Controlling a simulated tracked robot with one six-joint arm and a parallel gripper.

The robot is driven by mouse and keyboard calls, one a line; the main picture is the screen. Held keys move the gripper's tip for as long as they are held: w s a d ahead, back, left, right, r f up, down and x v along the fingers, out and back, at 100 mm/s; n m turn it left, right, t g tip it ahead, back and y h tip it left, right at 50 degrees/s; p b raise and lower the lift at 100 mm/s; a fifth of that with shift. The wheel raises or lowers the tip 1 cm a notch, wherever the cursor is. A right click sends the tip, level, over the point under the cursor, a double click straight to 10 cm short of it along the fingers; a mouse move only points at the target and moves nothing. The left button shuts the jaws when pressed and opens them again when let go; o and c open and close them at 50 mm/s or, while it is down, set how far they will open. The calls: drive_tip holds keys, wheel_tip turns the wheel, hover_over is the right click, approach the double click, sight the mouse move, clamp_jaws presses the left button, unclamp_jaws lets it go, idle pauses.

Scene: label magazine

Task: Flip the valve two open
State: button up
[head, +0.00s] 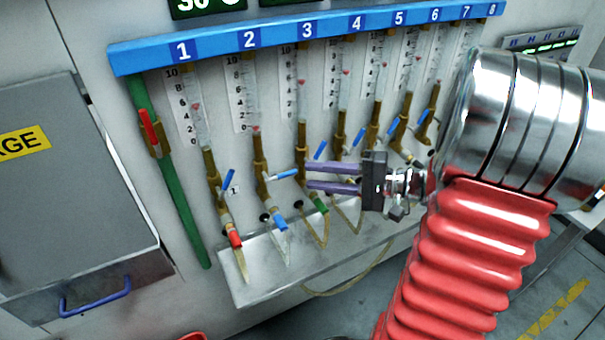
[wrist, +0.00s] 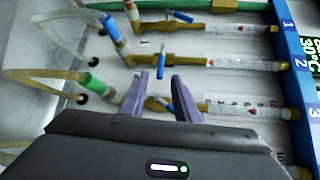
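Valve two is on the brass pipe (head: 259,155) under the number 2. Its blue handle (head: 283,175) sticks out to the right, across the pipe. In the wrist view this handle (wrist: 161,88) points down from the second pipe (wrist: 165,62), between my fingers. My gripper (head: 307,177) has two purple fingers spread apart, with their tips around or just short of the handle's free end. The wrist view shows my gripper (wrist: 160,76) open, with a gap on both sides of the handle. I cannot tell whether either finger touches it.
Valve one's blue handle (head: 228,180) is close on the left. Valve three's blue handle (head: 320,150) is just above my fingers. A blue numbered rail (head: 215,43) runs above, and a metal tray (head: 255,285) juts out below. Clear hoses (wrist: 45,73) hang near the pipes' lower ends.

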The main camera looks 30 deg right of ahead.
sight(293, 174)
drive_tip(key=shift+x, duration=2.25)
drive_tip(key=shift+c, duration=0.6)
drive_tip(key=c, duration=0.6)
clamp_jaws()
drive_tip(key=shift+d+f, duration=0.1)
